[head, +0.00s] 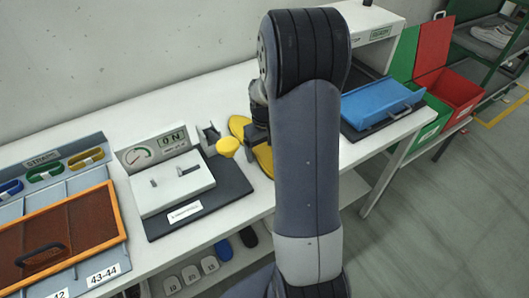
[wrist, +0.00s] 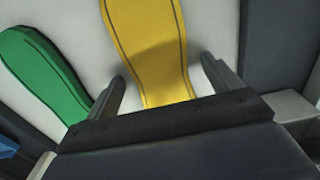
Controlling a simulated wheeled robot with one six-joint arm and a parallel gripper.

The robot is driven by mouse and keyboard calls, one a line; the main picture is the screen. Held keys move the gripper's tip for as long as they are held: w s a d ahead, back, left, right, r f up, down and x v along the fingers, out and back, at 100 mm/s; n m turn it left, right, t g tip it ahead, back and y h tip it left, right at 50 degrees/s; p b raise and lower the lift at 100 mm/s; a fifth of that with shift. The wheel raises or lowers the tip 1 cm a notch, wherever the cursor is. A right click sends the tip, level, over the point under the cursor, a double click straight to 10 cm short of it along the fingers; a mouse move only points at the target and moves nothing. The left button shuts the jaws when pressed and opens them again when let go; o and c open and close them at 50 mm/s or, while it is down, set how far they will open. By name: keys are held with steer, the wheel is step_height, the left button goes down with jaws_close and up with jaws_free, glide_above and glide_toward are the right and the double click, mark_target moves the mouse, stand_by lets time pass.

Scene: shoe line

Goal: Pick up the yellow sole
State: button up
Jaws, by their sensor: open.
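The yellow sole (wrist: 150,45) lies on the white surface in the wrist view. It runs from the top edge down between the two fingers of my gripper (wrist: 165,80). The fingers are apart, one on each side of the sole, with gaps to it. The sole's near end is hidden behind the gripper body. In the head view, yellow parts of the sole (head: 263,158) show beside my gripper (head: 257,128), and my arm hides much of that area. I cannot tell how high the fingertips are above the table.
A green sole (wrist: 45,75) lies left of the yellow one in the wrist view. In the head view, a white press with a yellow knob (head: 228,147) stands left of my gripper. A blue tray (head: 378,101) is to the right, with green and red bins (head: 458,90) beyond.

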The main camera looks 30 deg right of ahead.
mark_target(265, 151)
steer(key=c, duration=1.2)
steer(key=shift+r, duration=0.1)
step_height(265, 151, up, 10)
steer(key=shift+f, duration=0.1)
